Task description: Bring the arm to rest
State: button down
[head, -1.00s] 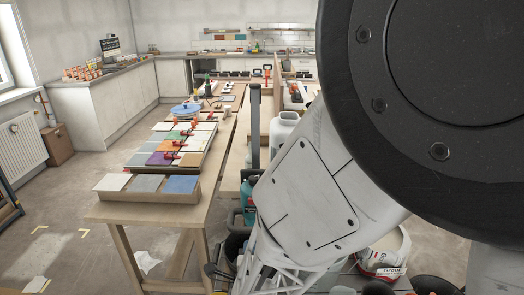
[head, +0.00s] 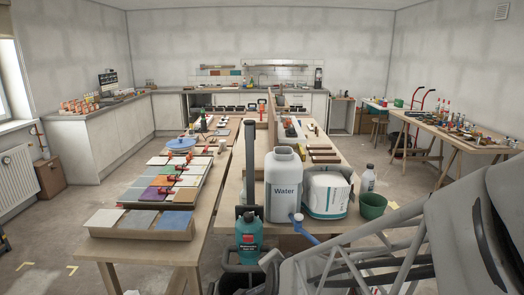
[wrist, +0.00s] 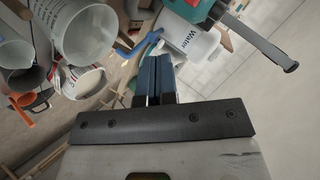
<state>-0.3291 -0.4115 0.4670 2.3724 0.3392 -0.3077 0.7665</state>
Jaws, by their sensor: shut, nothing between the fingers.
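My gripper (wrist: 158,78) shows in the wrist view, with its two dark blue fingers together and nothing between them. In the head view my arm fills the lower right corner, and I cannot make out the fingers there. The tile stacks stand on the left bench in the head view. In front is a row with a white, a grey and a blue tile stack (head: 181,220). Behind it are more coloured tiles (head: 160,194) with red clamps on them.
The canister also shows in the wrist view (wrist: 192,38), beside buckets (wrist: 88,30). Open floor lies at left.

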jog(key=s+d+r+n+g+h, duration=0.1)
jog(key=s+d+r+n+g, duration=0.3)
jog(key=s+d, duration=0.4)
jog(key=s+d+r+n+g+h, duration=0.1)
jog(key=s+d+r+n+g, duration=0.3)
jog(key=s, duration=0.9)
jog(key=d+r+n, duration=0.1)
jog(key=d+r, duration=0.1)
jog(key=d, duration=0.1)
jog(key=shift+d+r+g+h, duration=0.25)
jog(key=shift+d+g+h, duration=0.05)
jog(key=shift+d+g, duration=0.1)
